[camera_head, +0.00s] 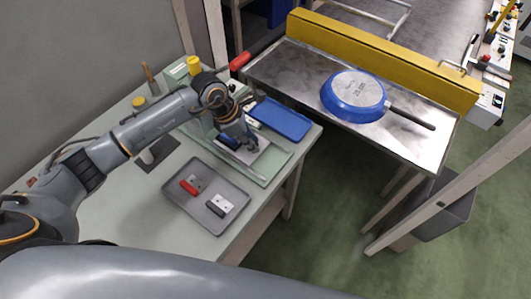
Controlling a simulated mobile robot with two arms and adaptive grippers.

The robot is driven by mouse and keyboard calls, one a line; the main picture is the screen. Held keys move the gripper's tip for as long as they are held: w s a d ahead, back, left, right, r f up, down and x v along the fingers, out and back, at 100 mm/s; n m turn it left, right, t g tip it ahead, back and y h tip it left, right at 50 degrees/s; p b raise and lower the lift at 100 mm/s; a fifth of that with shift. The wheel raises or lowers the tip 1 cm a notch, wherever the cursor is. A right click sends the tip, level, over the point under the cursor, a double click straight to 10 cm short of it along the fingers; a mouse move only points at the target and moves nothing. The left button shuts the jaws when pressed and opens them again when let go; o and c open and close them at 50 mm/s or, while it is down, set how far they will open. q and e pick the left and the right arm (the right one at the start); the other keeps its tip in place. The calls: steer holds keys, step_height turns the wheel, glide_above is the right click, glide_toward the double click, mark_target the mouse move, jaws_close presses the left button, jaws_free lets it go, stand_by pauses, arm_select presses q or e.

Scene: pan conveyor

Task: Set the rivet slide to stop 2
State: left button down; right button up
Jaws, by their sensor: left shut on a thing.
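My left gripper (243,143) reaches down over the light plate (262,158) of a green fixture on the workbench. It is shut on a small part there, which its dark fingers mostly hide. A blue piece (228,142) shows right beside the fingers; I cannot tell whether it is the part held. I cannot make out the rivet slide or its stop marks at this size. My right gripper is not in view.
A grey tray (179,214) with a red-handled and a black-handled piece lies in front of the fixture. A blue tray (283,118) lies behind. A blue pan (352,95) rests on the metal conveyor (290,68) with its yellow guard.

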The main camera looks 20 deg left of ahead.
arm_select(q)
steer(key=shift+w+a+f+b, duration=0.15)
steer(key=shift+w+a, duration=0.05)
steer(key=shift+a, duration=0.3)
steer(key=shift+w+a+f+b, duration=0.1)
steer(key=shift+w+a+b, duration=0.1)
steer(key=shift+a, duration=0.25)
steer(key=shift+w+a+r, duration=0.1)
steer(key=shift+a+r, duration=0.1)
steer(key=shift+a, duration=0.2)
steer(key=c, duration=1.1)
jaws_free()
steer(key=shift+d, duration=0.1)
steer(key=shift+c, duration=0.2)
steer(key=shift+r, duration=0.1)
steer(key=v, duration=1.2)
